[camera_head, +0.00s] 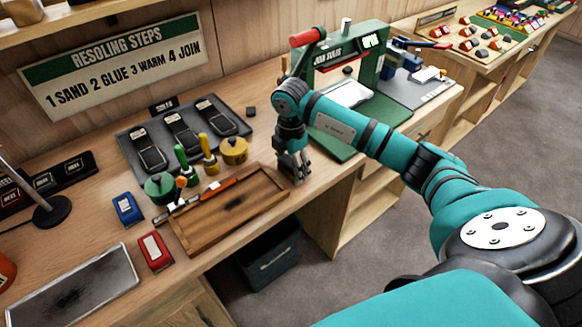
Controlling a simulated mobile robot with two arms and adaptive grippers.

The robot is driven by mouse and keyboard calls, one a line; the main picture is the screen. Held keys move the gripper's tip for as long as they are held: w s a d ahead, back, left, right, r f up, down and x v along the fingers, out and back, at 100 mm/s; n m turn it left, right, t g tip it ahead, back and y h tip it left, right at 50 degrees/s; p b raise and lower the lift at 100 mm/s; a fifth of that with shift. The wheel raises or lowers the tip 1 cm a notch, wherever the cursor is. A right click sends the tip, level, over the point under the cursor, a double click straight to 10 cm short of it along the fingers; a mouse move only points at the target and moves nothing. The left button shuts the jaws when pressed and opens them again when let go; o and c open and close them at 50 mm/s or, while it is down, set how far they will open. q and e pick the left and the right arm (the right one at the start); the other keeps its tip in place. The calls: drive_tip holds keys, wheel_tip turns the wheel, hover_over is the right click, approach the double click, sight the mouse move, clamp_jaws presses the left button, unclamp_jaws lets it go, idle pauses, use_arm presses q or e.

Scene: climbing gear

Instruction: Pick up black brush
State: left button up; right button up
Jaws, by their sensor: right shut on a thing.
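My right gripper (296,172) points down at the bench, just right of the shallow wooden tray (272,206). It is shut on a small dark thing, which appears to be the black brush. The fingers hide most of it, so I cannot make out its shape or whether it touches the bench. No other black brush shows clearly. My left gripper is not in view.
A green pot (159,189) and a yellow pot (234,151) stand behind the tray. A black tray (228,113) holds several dark soles. The green press (309,59) stands behind my arm. A blue box (127,208) and a red box (155,251) lie left.

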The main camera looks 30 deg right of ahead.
drive_tip(key=shift+w+r, duration=0.1)
drive_tip(key=shift+r, duration=0.35)
drive_tip(key=shift+s+a+r+b, duration=0.1)
drive_tip(key=shift+r+b, duration=0.25)
drive_tip(key=shift+r, duration=0.15)
drive_tip(key=shift+s+a+r+b, duration=0.1)
drive_tip(key=shift+r+b, duration=0.2)
drive_tip(key=shift+r, duration=0.2)
drive_tip(key=s+a+r+b, duration=0.1)
drive_tip(key=s+a+b, duration=0.1)
drive_tip(key=s+a, duration=0.7)
drive_tip(key=s, duration=0.4)
drive_tip(key=shift+r+b, duration=0.3)
drive_tip(key=shift+b, duration=0.1)
